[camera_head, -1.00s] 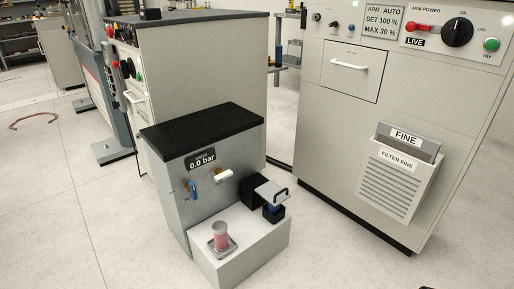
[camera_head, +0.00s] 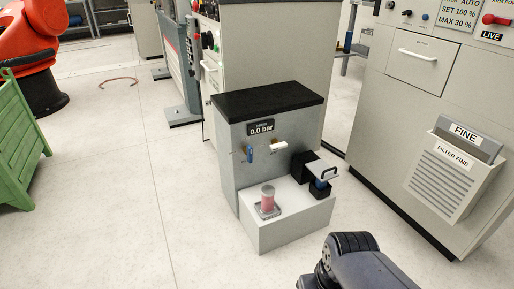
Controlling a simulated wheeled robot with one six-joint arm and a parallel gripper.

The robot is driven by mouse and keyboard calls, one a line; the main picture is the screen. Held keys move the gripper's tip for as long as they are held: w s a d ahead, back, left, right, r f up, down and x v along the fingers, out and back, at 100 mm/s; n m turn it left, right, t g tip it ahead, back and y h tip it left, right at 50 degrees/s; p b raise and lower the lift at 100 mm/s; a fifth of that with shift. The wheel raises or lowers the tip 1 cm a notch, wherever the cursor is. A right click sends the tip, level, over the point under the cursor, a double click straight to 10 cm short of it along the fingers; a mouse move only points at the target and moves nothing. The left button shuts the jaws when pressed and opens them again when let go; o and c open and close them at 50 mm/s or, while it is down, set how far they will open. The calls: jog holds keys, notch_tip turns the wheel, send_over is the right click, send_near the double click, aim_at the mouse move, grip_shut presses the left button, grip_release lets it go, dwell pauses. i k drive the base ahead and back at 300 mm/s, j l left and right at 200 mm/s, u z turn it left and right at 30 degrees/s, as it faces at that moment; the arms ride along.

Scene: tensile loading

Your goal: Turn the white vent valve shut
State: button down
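The white vent valve (camera_head: 279,146) is a small white lever on the front face of the grey pump cabinet (camera_head: 237,187). It points roughly sideways, to the right of a blue lever (camera_head: 250,153) that hangs down. The gauge (camera_head: 261,128) above them reads 0.0 bar. A dark part of my arm shows at the bottom right, in front of the cabinet and well apart from the valve. My gripper's fingers are not in view.
A pink cylinder (camera_head: 267,198) stands on the cabinet's white lower step (camera_head: 292,222), beside a black block with a handle (camera_head: 322,174). A large machine (camera_head: 400,130) stands right. A green crate (camera_head: 18,145) and orange robot (camera_head: 38,50) are left. The floor at front left is clear.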

aim_at(275, 146)
jog(key=i+j+z, duration=0.45)
jog(key=i+j, duration=0.45)
jog(key=j, duration=0.15)
